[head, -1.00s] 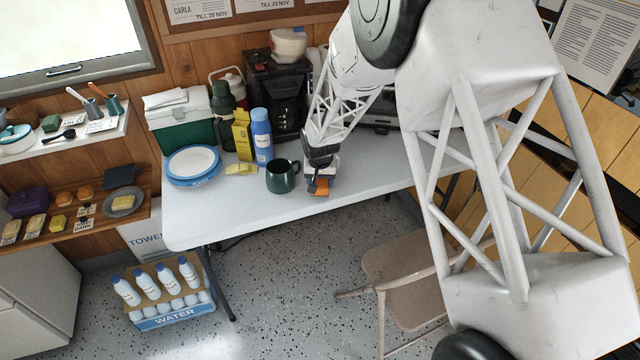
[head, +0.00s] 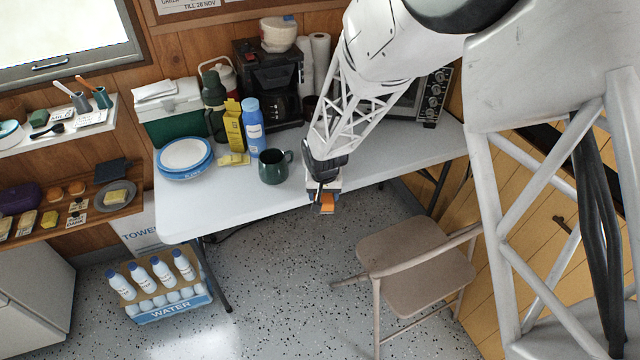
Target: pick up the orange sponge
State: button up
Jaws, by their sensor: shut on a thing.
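The orange sponge (head: 327,201) shows as a small orange patch at the tip of my gripper (head: 323,190), in the head view. My gripper points down at the front edge of the white table (head: 240,208), right of the dark green mug (head: 274,166). It is shut on the sponge, and its fingers hide part of it. The sponge appears to be above the table's front edge; I cannot tell its exact height.
Plates (head: 185,157), a yellow box (head: 234,125), a blue bottle (head: 253,128) and a coffee maker (head: 270,80) stand on the table. A folding chair (head: 415,256) is on the floor in front. The table's front left is clear.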

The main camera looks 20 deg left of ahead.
jog(key=shift+s+d+r, duration=0.15)
jog(key=shift+s+d, duration=0.65)
jog(key=shift+s, duration=0.25)
jog(key=o, duration=0.4)
jog(key=shift+c, duration=1.4)
jog(key=shift+w+d+f+m, duration=0.15)
jog(key=shift+f+m, duration=0.15)
jog(key=shift+f, duration=0.05)
jog(key=w+d+f+m, duration=0.2)
jog(key=d+f+m, duration=0.2)
jog(key=f+m, duration=0.2)
jog(key=w+d+f+m+h, duration=0.1)
jog(key=w+d+f+m, duration=0.2)
jog(key=f, duration=0.8)
jog(key=w+d+f+m+h, duration=0.1)
jog(key=w+d+f+m, duration=0.1)
jog(key=d+f+m, duration=0.4)
notch_tip(320, 180, down, 3)
jog(key=m, duration=0.2)
jog(key=shift+w+d+f+m+g, duration=0.15)
jog(key=shift+w+d+m+g, duration=0.15)
jog(key=shift+w+d+g, duration=0.1)
